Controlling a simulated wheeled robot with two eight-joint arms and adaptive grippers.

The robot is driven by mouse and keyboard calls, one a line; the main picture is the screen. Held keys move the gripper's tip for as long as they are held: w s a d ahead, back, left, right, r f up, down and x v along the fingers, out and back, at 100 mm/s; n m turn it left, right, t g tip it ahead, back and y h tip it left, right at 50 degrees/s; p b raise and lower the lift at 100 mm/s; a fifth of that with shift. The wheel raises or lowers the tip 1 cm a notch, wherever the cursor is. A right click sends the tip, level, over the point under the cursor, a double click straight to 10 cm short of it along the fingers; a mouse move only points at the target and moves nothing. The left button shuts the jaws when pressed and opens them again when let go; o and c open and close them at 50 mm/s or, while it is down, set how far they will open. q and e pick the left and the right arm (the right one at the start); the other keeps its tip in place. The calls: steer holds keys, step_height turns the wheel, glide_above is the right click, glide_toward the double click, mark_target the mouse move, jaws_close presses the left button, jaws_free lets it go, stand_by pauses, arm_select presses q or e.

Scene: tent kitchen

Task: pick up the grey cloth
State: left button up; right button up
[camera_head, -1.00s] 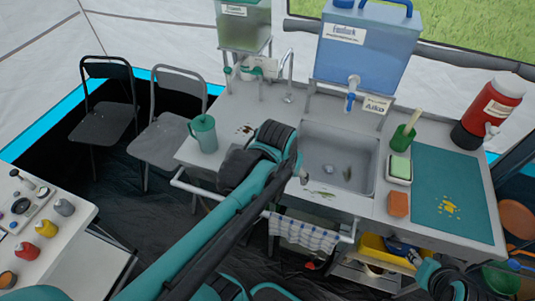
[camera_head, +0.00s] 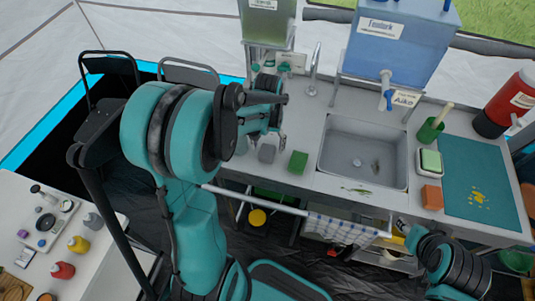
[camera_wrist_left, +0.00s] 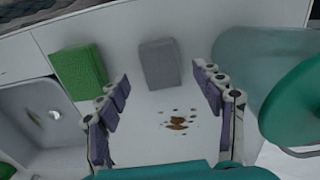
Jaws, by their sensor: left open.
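The grey cloth (camera_head: 267,153) is a small, folded, block-like piece on the metal counter, left of the sink. It also shows in the left wrist view (camera_wrist_left: 160,63). My left gripper (camera_head: 266,118) hangs over the counter, just behind the cloth in the head view. In the left wrist view its fingers (camera_wrist_left: 161,85) are spread apart with nothing between them but counter; the cloth lies just beyond the tips. In the head view the fingers are partly hidden by my arm.
A green sponge (camera_head: 299,162) lies close beside the cloth, toward the sink (camera_head: 362,155). In the left wrist view, a teal jug (camera_wrist_left: 265,65) stands close to the right finger. A brown stain (camera_wrist_left: 178,123) marks the counter. A checked towel (camera_head: 340,229) hangs on the front rail.

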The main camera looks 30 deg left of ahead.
mark_target(268, 150)
arm_select(q)
step_height(268, 150, down, 3)
steer(key=shift+f+b, duration=0.2)
steer(key=shift+b, duration=0.4)
steer(key=shift+r, duration=0.1)
steer(key=c, duration=1)
steer(key=shift+c, duration=0.2)
steer(key=shift+r, duration=0.1)
step_height(268, 150, up, 5)
steer(key=p, duration=0.2)
steer(key=shift+f+p, duration=0.2)
steer(key=shift+p, duration=0.15)
steer(key=w+d+r+p, duration=0.3)
steer(key=w+d+r, duration=0.3)
steer(key=w+d, duration=0.2)
steer(key=shift+d, duration=0.25)
